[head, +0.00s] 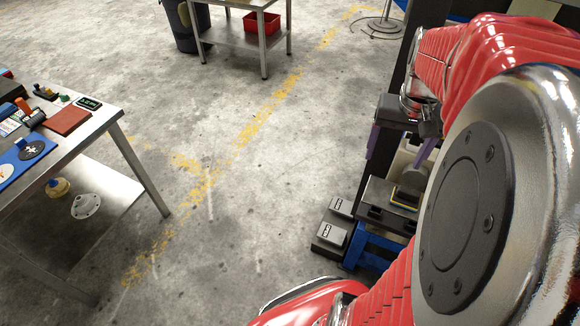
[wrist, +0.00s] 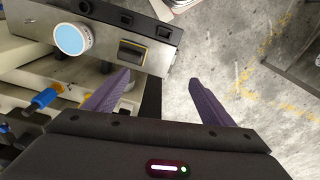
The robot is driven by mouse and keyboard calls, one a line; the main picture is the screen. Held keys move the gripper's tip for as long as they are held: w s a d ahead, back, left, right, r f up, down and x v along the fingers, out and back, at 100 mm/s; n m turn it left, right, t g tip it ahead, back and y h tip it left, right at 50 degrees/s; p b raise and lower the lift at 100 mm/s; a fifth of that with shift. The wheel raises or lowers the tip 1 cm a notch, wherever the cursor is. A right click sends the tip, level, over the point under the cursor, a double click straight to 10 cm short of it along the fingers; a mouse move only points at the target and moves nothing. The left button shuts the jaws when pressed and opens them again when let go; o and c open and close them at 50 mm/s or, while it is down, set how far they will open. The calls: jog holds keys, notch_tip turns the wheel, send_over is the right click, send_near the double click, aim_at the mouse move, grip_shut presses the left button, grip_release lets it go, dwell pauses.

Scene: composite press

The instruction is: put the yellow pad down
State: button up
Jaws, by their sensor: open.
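No yellow pad can be made out in either view. My gripper (wrist: 160,80) is open in the wrist view, its two purple fingers apart with nothing held between them. In the head view, my gripper (head: 392,164) hangs beside the press, partly hidden by my red arm. The left finger overlaps the press area in the wrist view; the right finger is over bare floor.
The press front has a grey control panel (wrist: 105,35) with a blue-faced gauge (wrist: 72,39) and a yellow-edged black switch (wrist: 132,52). A cluttered workbench (head: 108,112) stands at left. A cart (head: 235,38) holds a red bin (head: 262,23). Open floor lies between.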

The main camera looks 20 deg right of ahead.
jog(key=a+r+n+t, duration=0.2)
jog(key=a+n, duration=0.2)
jog(key=a, duration=0.8)
jog(key=a+r+n+t, duration=0.2)
jog(key=a+n, duration=0.1)
jog(key=a, duration=1)
jog(key=shift+s+a+n+t+y, duration=0.15)
jog(key=shift+s+n+t+y, duration=0.25)
jog(key=shift+o, duration=0.3)
jog(key=s+d+f+m+g, duration=0.1)
jog(key=d+m+g, duration=0.1)
jog(key=d, duration=0.8)
jog(key=d+f+m+g, duration=0.1)
jog(key=d+m, duration=0.3)
jog(key=d, duration=0.7)
jog(key=s+d+f+m+g, duration=0.1)
jog(key=d+f+m+g, duration=0.1)
jog(key=d, duration=0.9)
jog(key=shift+s+d+f+m+g, duration=0.15)
jog(key=shift+s+f+m+g, duration=0.15)
jog(key=shift+m, duration=0.6)
